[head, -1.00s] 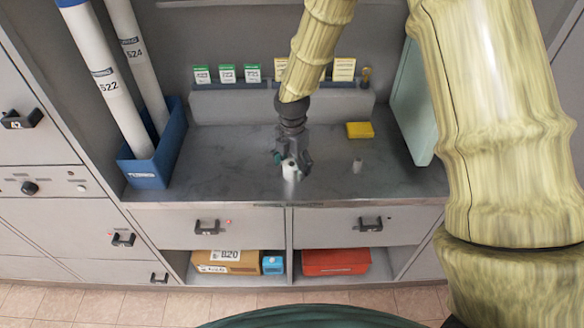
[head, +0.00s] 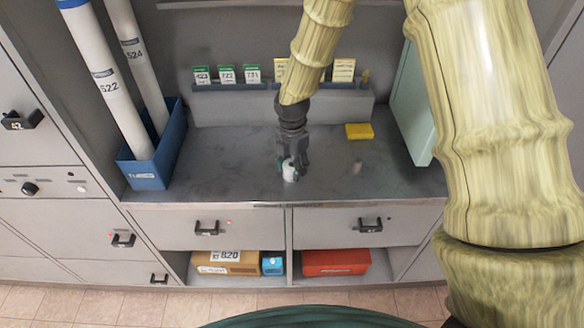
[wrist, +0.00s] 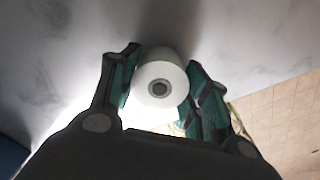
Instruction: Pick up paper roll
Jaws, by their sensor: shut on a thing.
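The paper roll (head: 290,174) is a small white cylinder near the front middle of the grey counter. In the wrist view the roll (wrist: 161,75) shows its white end with a dark core. My gripper (head: 291,164) reaches down over it from above. In the wrist view my gripper's teal-padded fingers (wrist: 160,92) are on either side of the roll, shut on it. The roll looks upright and on or very close to the counter; I cannot tell if it touches.
The grey counter (head: 230,170) is mostly clear. A blue bin (head: 150,172) with tall white tubes (head: 110,85) stands left. A pale green panel (head: 411,105) stands right. Cards line the back ledge (head: 230,108).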

